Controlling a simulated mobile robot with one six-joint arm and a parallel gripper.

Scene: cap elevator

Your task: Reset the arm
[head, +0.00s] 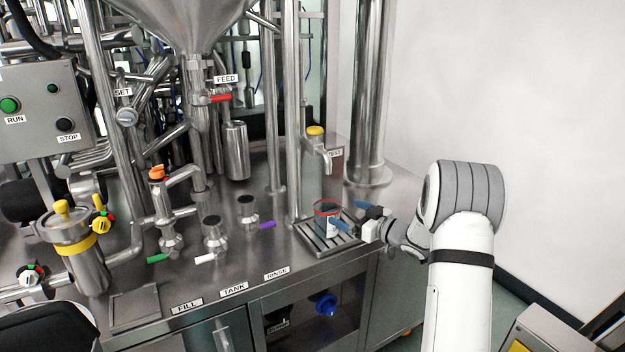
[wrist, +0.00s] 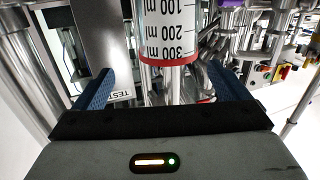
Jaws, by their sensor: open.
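My gripper (head: 350,217) is at the right end of the steel bench in the head view, at the drip grate below the TEST tap. Its blue fingers (wrist: 160,92) are spread wide in the wrist view. A clear measuring beaker (head: 327,218) with a red rim stands on the drip grate (head: 312,240). The beaker also shows in the wrist view (wrist: 168,30), between and beyond the fingers, with its ml marks upside down. I cannot tell whether a finger touches it. My white arm reaches in from the lower right.
The TEST tap (head: 316,140) with a yellow top hangs above the grate. A thick steel column (head: 366,100) stands behind. Valves with green, white and purple handles line the bench to the left. The white wall side at the right is clear.

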